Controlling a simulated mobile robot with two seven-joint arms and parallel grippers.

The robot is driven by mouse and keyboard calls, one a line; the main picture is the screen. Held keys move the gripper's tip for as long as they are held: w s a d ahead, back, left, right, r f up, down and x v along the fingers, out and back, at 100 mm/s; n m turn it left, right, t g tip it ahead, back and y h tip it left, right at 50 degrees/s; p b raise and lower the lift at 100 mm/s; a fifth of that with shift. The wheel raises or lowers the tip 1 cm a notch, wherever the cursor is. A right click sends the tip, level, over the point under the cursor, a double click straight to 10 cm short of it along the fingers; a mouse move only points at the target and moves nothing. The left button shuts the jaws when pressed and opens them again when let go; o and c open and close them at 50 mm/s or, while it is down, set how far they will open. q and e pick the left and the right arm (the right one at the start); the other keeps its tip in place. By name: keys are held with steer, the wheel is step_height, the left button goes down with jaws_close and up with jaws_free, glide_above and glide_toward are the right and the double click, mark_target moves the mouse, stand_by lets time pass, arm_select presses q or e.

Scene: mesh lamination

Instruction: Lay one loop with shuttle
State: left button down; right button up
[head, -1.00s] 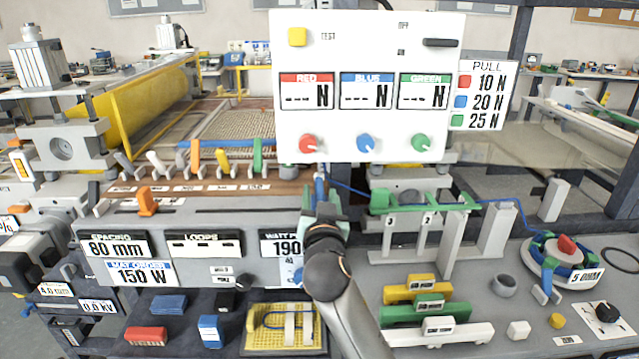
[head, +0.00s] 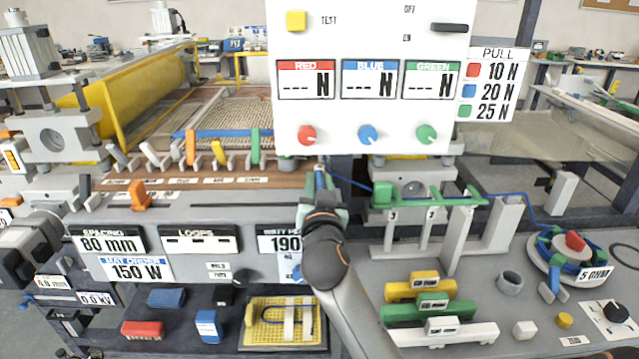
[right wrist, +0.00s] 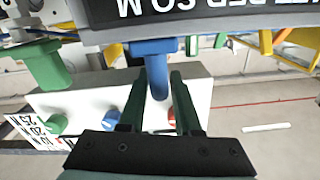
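My right gripper (head: 321,185) is at the front edge of the brown peg board, below the white control panel. In the right wrist view its two dark green fingers (right wrist: 157,98) stand on either side of a blue piece, apparently the shuttle (right wrist: 156,72), and seem closed on it. In the head view the arm mostly hides the shuttle. A blue wire (head: 350,183) runs from there right through the green guide (head: 440,200) to the spool (head: 565,258). My left gripper is out of view.
The control panel (head: 365,120) stands close above and behind the right gripper. The grey console (head: 130,215) is left of my arm. Yellow, green and white blocks (head: 430,310) lie at right front. A yellow tray (head: 255,335) is at left front.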

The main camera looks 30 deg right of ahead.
jaws_close()
stand_by(1.0)
